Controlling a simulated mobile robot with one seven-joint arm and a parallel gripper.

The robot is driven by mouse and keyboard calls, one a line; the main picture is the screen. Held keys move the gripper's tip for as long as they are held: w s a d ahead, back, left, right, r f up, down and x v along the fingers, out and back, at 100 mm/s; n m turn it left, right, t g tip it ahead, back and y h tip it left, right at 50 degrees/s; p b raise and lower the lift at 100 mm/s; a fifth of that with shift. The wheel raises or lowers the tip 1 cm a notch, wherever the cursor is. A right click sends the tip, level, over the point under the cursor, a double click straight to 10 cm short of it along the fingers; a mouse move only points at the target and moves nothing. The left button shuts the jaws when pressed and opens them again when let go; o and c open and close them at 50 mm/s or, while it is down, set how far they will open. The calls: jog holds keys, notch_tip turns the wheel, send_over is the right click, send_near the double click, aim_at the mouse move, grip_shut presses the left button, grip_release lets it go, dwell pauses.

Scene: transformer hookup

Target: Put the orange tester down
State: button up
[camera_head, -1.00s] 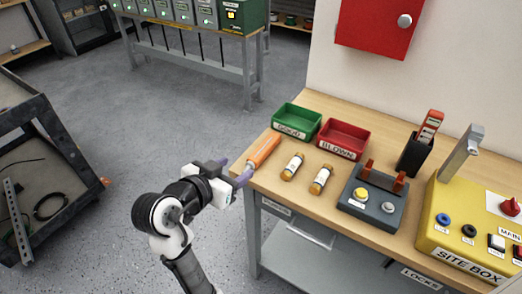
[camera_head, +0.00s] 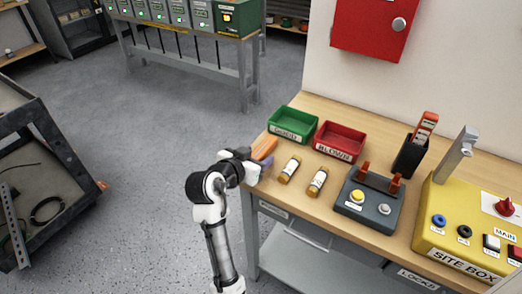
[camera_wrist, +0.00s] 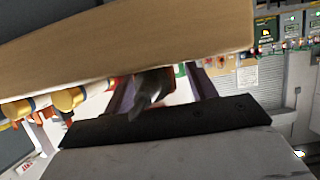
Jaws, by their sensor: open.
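The orange tester (camera_head: 264,148) shows at the left edge of the wooden bench (camera_head: 330,199), just in front of the green tray. Part of it is hidden by my gripper (camera_head: 259,162), which is right at it with its purple fingers. My gripper is open. In the wrist view a dark tapered piece (camera_wrist: 152,92) lies between the purple fingers; I cannot tell for sure whether it is part of the tester. The pictures do not clearly show whether the tester rests fully on the bench.
A green tray (camera_head: 293,135) marked GOOD and a red tray (camera_head: 340,153) marked BLOWN stand behind. Two fuses (camera_head: 289,168) lie just right of my gripper. A grey button block (camera_head: 369,211) and the yellow site box (camera_head: 465,252) stand farther right.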

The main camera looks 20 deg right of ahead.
jog(key=shift+c, duration=0.5)
grip_shut()
jog(key=shift+r, duration=0.1)
